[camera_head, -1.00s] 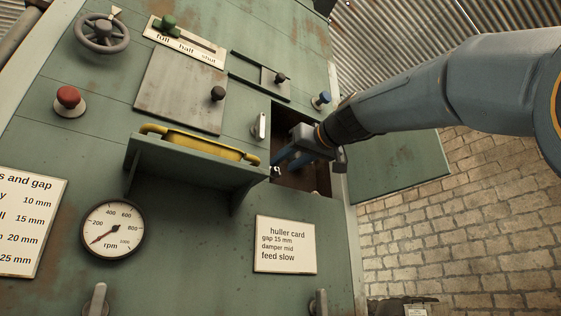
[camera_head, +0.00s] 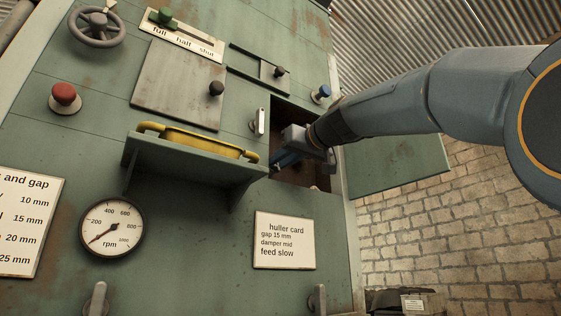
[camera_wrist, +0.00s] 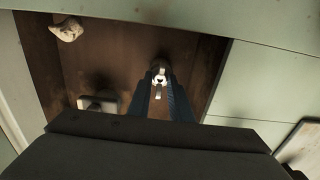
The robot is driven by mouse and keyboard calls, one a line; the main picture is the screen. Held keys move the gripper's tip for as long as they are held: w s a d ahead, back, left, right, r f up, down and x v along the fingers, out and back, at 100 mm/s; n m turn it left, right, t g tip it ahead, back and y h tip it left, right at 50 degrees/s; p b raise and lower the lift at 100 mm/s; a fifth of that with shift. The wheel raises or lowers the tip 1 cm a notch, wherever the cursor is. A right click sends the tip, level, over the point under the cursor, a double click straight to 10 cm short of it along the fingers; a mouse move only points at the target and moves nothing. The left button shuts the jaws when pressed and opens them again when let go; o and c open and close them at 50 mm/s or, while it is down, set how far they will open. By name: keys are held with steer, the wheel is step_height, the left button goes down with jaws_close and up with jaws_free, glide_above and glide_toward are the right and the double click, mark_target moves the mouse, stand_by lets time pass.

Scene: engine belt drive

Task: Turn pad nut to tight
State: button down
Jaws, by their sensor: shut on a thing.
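The pad nut (camera_wrist: 160,78) is a small pale metal piece at the back of a brown, rusty recess in the wrist view. My gripper (camera_wrist: 160,85) reaches into the recess, and its two dark blue fingers are closed in on the nut from either side. In the head view my gripper (camera_head: 282,160) is inside the square opening, right of the yellow handle. The nut itself cannot be made out there.
A pale lump (camera_wrist: 67,29) and a small block (camera_wrist: 98,104) sit inside at left. The shelf with a yellow handle (camera_head: 195,141) juts out left of the opening. An open green door panel (camera_head: 395,165) hangs at right.

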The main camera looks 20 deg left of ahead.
steer(key=m, duration=0.5)
steer(key=shift+p, duration=0.4)
steer(key=m+p, duration=0.1)
steer(key=m, duration=0.3)
steer(key=shift+m, duration=0.3)
steer(key=m+p, duration=0.1)
steer(key=m, duration=0.3)
steer(key=shift+d+p, duration=0.1)
steer(key=shift+p, duration=0.3)
steer(key=shift+w+f+m+p, duration=0.15)
steer(key=shift+m+p, duration=0.55)
steer(key=shift+m, duration=1.4)
steer(key=c, duration=1.6)
jaws_free()
